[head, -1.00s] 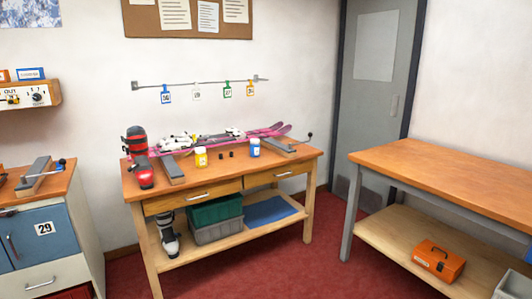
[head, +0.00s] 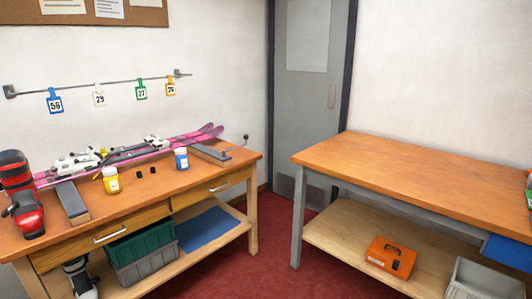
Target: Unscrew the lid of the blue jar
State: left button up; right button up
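The blue jar (head: 181,160) stands upright on the wooden bench (head: 150,208), toward its right part. It has a white lid (head: 181,151) on top and a pale label on its front. Neither of my grippers shows in the head view.
Pink skis (head: 190,139) lie along the back of the bench, beside a red and black boot (head: 22,200).

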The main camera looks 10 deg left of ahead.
aim_at(182, 162)
jog(key=z, duration=0.4)
jog(key=i, duration=1.8)
jog(key=u, duration=1)
jog(key=i, duration=1)
jog(key=u, duration=1.1)
